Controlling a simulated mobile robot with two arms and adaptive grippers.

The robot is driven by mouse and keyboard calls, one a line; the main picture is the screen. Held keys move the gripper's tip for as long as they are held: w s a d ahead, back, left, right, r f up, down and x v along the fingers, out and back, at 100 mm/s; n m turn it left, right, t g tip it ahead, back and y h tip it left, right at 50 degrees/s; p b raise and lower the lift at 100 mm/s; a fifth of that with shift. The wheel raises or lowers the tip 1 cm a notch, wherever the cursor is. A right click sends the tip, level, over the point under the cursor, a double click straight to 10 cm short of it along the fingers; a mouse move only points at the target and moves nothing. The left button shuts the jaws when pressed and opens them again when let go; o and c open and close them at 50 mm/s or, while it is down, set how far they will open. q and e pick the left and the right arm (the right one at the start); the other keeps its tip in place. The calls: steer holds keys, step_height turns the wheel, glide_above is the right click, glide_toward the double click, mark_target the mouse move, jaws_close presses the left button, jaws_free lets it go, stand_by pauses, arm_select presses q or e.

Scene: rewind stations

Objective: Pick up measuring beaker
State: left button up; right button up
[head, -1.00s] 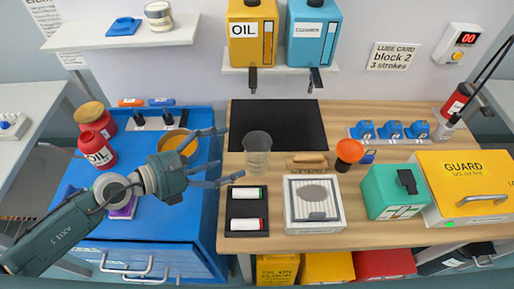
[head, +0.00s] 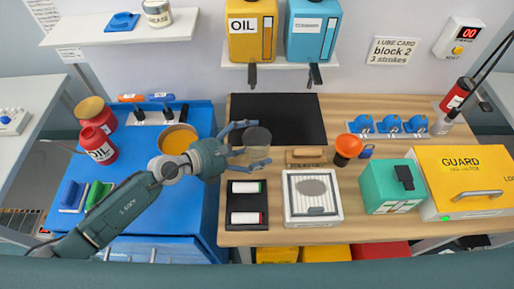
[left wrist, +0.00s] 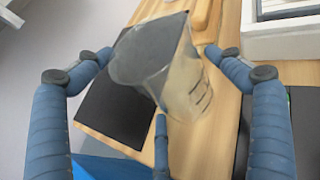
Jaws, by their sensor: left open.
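The measuring beaker (head: 257,147) is a clear grey, see-through cup standing on the wooden bench near its left end. My left gripper (head: 250,148) is open, with its fingers spread on either side of the beaker in the head view. In the left wrist view the beaker (left wrist: 165,65) sits between the open fingers (left wrist: 155,75), its mouth toward the camera and dark marks on its side. A gap shows beside the left finger; whether the others touch it, I cannot tell. My right gripper is not in view.
A dark mat (head: 285,112) lies behind the beaker. A black tray with two spools (head: 246,188) and a white framed box (head: 313,197) are in front. Oil and cleaner dispensers hang above.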

arm_select(q)
steer(key=shift+w+d, duration=0.1)
steer(key=shift+d, duration=0.05)
steer(key=c, duration=1)
